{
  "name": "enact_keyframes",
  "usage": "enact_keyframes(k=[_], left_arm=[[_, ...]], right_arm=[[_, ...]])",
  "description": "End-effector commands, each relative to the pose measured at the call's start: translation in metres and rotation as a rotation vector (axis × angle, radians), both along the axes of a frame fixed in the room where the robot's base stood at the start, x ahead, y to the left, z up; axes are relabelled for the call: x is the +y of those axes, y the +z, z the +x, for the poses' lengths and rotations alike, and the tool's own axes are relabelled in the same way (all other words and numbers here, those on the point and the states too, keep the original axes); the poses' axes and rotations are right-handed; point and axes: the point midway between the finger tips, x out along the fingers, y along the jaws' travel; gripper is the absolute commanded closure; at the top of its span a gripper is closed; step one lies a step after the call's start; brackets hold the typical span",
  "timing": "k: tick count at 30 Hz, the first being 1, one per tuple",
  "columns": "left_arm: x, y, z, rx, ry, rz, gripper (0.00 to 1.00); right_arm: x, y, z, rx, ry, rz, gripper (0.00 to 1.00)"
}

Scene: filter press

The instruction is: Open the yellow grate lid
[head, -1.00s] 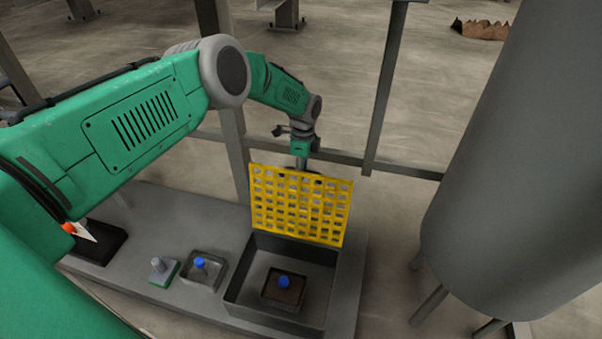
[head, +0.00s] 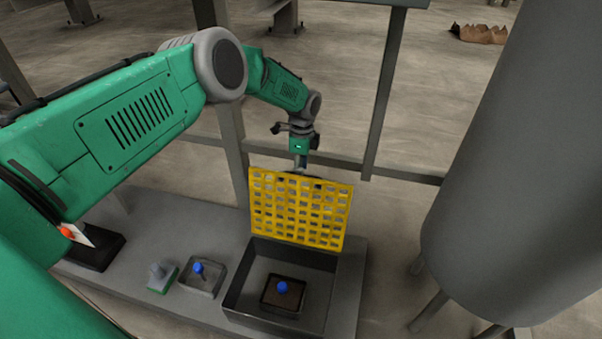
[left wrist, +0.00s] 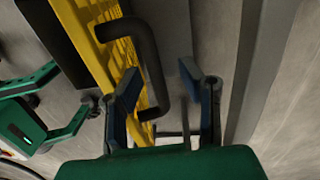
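The yellow grate lid (head: 300,208) stands nearly upright at the back edge of a grey open box (head: 240,283). In the left wrist view the lid's grate (left wrist: 92,35) runs down the left, with a dark bar handle (left wrist: 150,65) sticking out from it. My left gripper (left wrist: 168,100) has its two fingers apart. The handle's bar shows between them, closer to the left finger; I cannot tell whether they touch. In the head view my left gripper (head: 300,163) is behind the lid's top edge, partly hidden by it.
A blue knob (head: 282,287) sits inside the box. Left of it on the grey base (head: 180,215) are another blue knob (head: 198,268) and a grey one (head: 157,270). A large grey tank (head: 490,190) stands at right. Frame posts (head: 383,100) rise behind the lid.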

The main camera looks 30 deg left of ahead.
Motion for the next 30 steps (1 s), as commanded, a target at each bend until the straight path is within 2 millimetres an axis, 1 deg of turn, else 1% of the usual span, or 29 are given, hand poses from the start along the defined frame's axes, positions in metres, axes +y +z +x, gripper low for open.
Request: enact_keyframes(k=[1, 3, 6, 10, 14, 30], left_arm=[[0.001, 0.012, 0.002, -0.003, 0.000, 0.000, 0.66], [0.001, 0.024, 0.003, -0.003, 0.000, 0.000, 0.66], [0.002, 0.038, 0.005, -0.004, 0.001, 0.000, 0.66], [0.003, 0.050, 0.006, -0.004, 0.002, 0.000, 0.66], [0.003, 0.054, 0.006, -0.002, 0.002, 0.001, 0.66], [0.003, 0.054, 0.006, -0.003, 0.002, 0.001, 0.66]], right_arm=[[0.000, 0.000, 0.000, 0.000, 0.000, 0.000, 0.60], [0.000, 0.000, 0.000, 0.000, 0.000, 0.000, 0.60], [0.000, 0.000, 0.000, 0.000, 0.000, 0.000, 0.60], [0.000, 0.000, 0.000, 0.000, 0.000, 0.000, 0.60], [0.000, 0.000, 0.000, 0.000, 0.000, 0.000, 0.60], [0.000, -0.001, 0.002, 0.003, 0.000, 0.000, 0.60]])
